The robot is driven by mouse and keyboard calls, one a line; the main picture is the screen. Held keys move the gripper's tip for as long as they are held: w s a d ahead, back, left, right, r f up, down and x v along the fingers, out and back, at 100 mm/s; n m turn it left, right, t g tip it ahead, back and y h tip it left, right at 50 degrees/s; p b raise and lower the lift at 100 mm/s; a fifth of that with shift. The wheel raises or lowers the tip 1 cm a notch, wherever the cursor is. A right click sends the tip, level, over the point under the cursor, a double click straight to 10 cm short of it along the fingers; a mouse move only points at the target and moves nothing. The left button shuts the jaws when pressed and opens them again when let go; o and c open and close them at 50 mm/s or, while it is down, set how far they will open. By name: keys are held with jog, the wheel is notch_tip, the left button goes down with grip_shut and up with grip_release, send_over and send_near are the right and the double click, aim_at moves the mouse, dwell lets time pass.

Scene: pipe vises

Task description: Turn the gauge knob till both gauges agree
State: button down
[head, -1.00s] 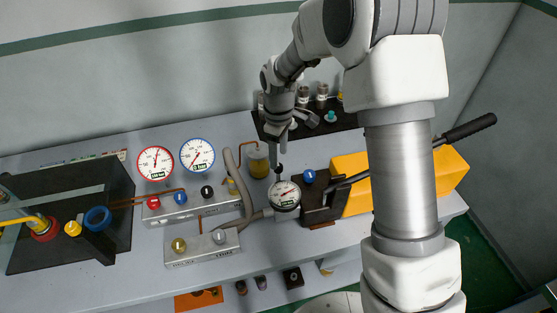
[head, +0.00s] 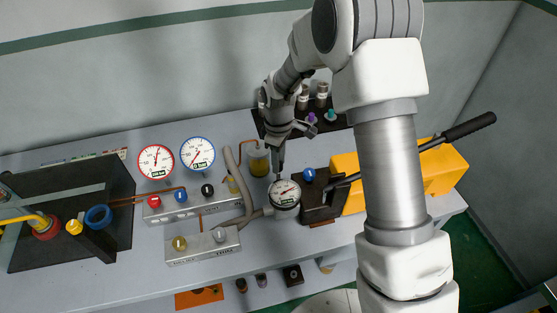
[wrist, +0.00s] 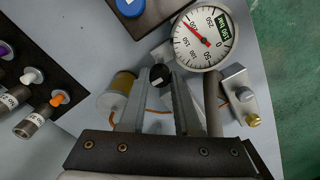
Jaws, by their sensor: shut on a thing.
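The round gauge (head: 286,197) with a white face, a red needle and a green label stands beside the dark vise. In the wrist view the same gauge (wrist: 203,42) shows large at the top, its needle pointing to the upper left of the dial. A small black knob (wrist: 160,82) is at the gauge's back edge. My gripper (head: 280,171) points down behind the gauge and is shut on this knob. A red-rimmed gauge (head: 156,162) and a blue-rimmed gauge (head: 198,154) stand further left; the red-rimmed one's needle points nearly up.
A yellow vise body (head: 440,172) with a long black-handled lever is at the right. A grey hose (head: 246,205) runs just left of the gauge. An amber jar (head: 259,163) stands close behind it. Valve blocks with coloured knobs (head: 180,243) lie to the left.

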jog(key=shift+m, duration=0.3)
jog(key=m+b, duration=0.3)
jog(key=m, duration=0.1)
jog(key=shift+f, duration=0.1)
jog(key=m+b, duration=0.2)
jog(key=m, duration=0.3)
jog(key=shift+m, duration=0.4)
dwell(0.5)
jog(key=c, duration=0.6)
grip_release()
notch_tip(320, 180, up, 18)
jog(key=shift+f+b, duration=0.15)
jog(key=shift+b, duration=0.15)
